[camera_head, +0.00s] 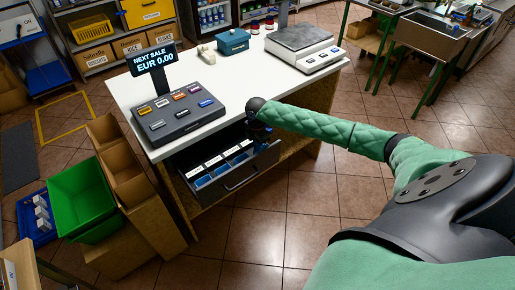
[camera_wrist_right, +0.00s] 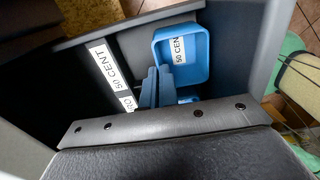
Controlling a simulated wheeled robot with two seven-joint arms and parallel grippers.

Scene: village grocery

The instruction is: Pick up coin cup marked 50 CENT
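The coin cup marked 50 CENT (camera_wrist_right: 182,55) is a blue open-topped box with a white label, upper middle in the right wrist view. It sits in or just above the open drawer (camera_head: 240,180) under the counter. My right gripper (camera_head: 260,132) points down over the drawer's far right end in the head view. My left gripper is out of view.
A white label strip reading 50 CENT (camera_wrist_right: 110,75) runs along the drawer. The counter (camera_head: 240,85) carries a keypad till (camera_head: 180,112), a price display (camera_head: 152,60) and a scale (camera_head: 302,45). A green crate (camera_head: 82,200) stands left. Floor right of the drawer is clear.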

